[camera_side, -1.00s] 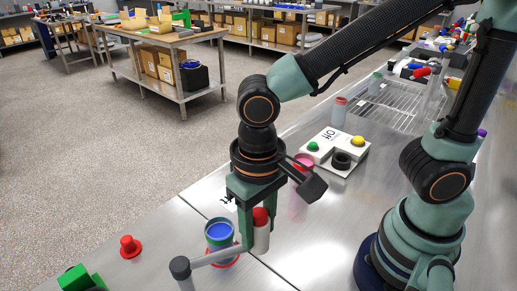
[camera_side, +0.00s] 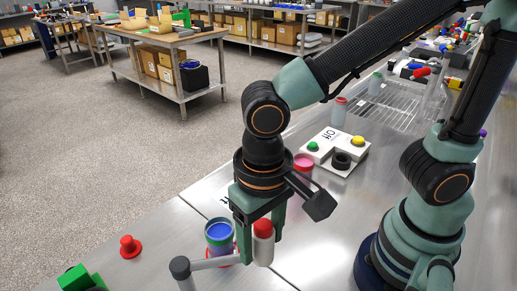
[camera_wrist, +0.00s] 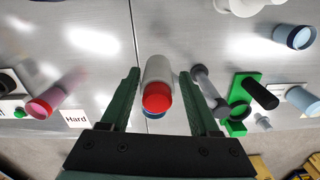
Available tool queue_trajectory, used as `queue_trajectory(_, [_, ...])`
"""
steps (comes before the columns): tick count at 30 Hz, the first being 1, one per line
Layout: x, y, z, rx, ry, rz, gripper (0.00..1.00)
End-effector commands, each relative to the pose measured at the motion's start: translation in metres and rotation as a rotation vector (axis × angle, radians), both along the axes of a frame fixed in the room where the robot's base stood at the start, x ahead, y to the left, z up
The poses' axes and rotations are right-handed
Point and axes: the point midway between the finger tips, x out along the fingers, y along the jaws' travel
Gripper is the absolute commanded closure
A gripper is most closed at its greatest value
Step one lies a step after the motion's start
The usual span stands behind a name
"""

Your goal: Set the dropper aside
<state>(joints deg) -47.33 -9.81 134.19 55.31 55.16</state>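The dropper, taken to be the white cylinder with a red top (camera_side: 263,250), stands upright on the metal bench in the side view. It also shows in the wrist view (camera_wrist: 158,75), seen from above between my fingers. My gripper (camera_side: 260,232) is lowered around it with a finger on each side. In the wrist view my gripper (camera_wrist: 160,72) is open, with narrow gaps between the fingers and the cylinder. The cylinder's foot is partly hidden by the angle.
A blue-topped jar (camera_side: 219,231) is close on the left. A grey dumbbell-shaped piece (camera_wrist: 208,88) lies beside my right finger. A pink cup (camera_side: 303,163) and a white button box (camera_side: 335,147) stand behind. A red piece (camera_side: 129,247) and green block (camera_side: 77,278) are farther left.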

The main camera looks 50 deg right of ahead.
Motion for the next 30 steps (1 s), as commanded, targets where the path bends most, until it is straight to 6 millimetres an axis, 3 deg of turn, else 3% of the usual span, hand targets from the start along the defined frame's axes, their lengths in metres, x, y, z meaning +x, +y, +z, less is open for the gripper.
queue_trajectory(10, [0.0,-0.001,-0.001,-0.003,0.002,-0.005,0.27])
queue_trajectory(14, [0.0,-0.001,0.009,-0.001,0.0,-0.006,0.27])
queue_trajectory(30, [0.0,-0.001,0.106,0.001,0.0,-0.004,0.27])
